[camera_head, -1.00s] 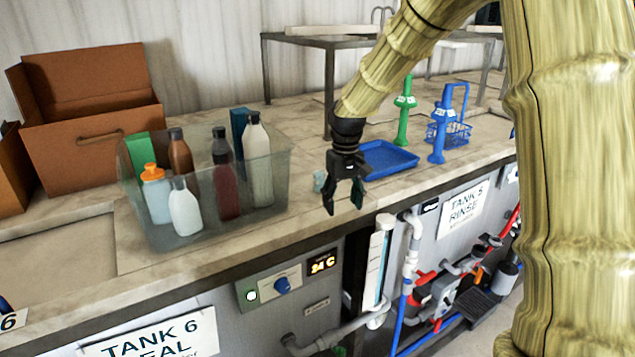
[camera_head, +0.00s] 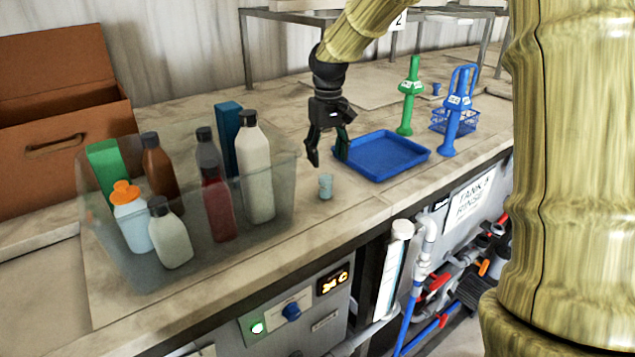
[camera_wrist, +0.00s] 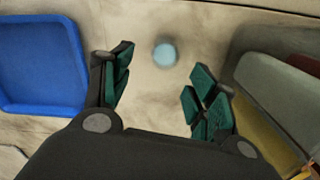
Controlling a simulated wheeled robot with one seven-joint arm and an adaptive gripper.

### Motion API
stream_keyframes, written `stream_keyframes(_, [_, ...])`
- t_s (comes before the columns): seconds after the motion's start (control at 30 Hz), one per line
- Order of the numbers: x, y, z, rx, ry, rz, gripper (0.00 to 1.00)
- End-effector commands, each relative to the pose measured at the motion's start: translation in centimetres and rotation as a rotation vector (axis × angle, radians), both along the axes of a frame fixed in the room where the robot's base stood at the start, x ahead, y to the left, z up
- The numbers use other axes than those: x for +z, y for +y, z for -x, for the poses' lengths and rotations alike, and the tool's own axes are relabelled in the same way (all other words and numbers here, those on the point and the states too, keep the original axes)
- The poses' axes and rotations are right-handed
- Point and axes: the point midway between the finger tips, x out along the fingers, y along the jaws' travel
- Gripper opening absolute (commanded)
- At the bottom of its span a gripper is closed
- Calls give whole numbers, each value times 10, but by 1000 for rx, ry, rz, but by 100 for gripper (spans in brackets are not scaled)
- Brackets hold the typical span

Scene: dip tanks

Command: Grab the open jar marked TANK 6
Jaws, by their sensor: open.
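A small pale blue jar (camera_head: 326,186) stands on the counter between the clear bin and the blue tray. No marking on it is readable. My gripper (camera_head: 327,160) is open and empty, above the counter and slightly behind the jar in the head view. In the wrist view the jar shows as a pale blue round shape (camera_wrist: 165,55), seen from above, a little beyond the gap between my open green-padded fingers (camera_wrist: 160,75). The fingers are apart from it.
A clear bin (camera_head: 105,262) of several bottles stands left of the jar. A blue tray (camera_head: 424,153) lies close on the right, with green (camera_head: 409,95) and blue (camera_head: 457,115) upright tools beyond. The counter's front edge is near the jar.

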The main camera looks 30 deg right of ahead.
Motion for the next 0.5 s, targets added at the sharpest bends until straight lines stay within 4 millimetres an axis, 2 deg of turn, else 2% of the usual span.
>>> stream_keyframes(0.3, [-41,2,-1,3,2,0,59])
stream_keyframes(0.5, [-52,1,0,0,1,-1,59])
